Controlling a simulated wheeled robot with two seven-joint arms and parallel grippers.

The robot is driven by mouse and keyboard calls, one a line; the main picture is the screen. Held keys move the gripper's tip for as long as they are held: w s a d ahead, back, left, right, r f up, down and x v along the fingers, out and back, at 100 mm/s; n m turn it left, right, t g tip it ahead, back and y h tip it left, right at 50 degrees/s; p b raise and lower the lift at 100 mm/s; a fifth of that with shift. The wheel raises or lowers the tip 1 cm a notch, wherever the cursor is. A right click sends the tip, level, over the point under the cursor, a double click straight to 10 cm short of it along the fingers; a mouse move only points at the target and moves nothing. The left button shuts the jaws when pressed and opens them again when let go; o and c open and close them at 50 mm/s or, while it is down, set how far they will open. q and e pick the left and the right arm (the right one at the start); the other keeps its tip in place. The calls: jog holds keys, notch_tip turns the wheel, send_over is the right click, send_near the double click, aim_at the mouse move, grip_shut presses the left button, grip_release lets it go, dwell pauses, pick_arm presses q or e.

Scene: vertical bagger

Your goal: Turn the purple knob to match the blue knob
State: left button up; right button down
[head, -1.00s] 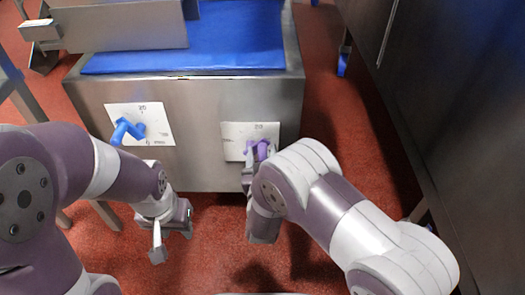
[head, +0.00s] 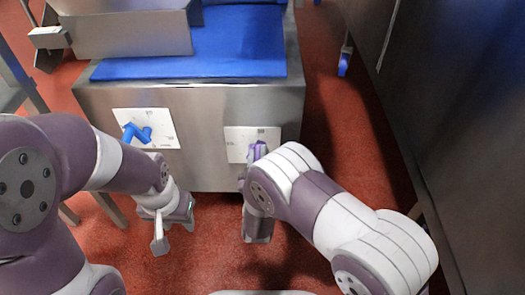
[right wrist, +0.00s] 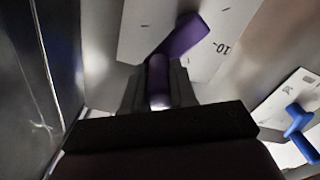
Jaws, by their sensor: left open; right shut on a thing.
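The purple knob (head: 257,150) sits on a white dial plate (head: 240,143) on the front of the steel machine; it also shows in the right wrist view (right wrist: 183,37). My right gripper (right wrist: 158,88) is shut on the purple knob's handle, and my arm hides part of it in the head view. The blue knob (head: 138,132) is on the left dial plate (head: 163,127), its handle slanting; it also shows at the right in the right wrist view (right wrist: 298,122). My left gripper (head: 163,240) is open and empty, low in front of the machine and below the blue knob.
The steel machine (head: 205,105) has a blue top surface (head: 245,45) and a metal chute above. A dark steel cabinet (head: 465,110) stands at the right. Red floor (head: 335,120) lies open between the two.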

jog(key=shift+a+f+n+p, duration=0.1)
jog(key=shift+a+n+p, duration=0.8)
jog(key=shift+n, duration=0.9)
jog(key=shift+a+r+n+p, duration=0.1)
jog(key=shift+a+n+p, duration=0.55)
jog(key=shift+n+p, duration=0.9)
jog(key=shift+a+f+n+p, duration=0.1)
jog(key=shift+a+n+p, duration=0.65)
jog(key=shift+n, duration=1.3)
jog(key=c, duration=0.9)
grip_release()
jog(key=shift+s+f, duration=0.1)
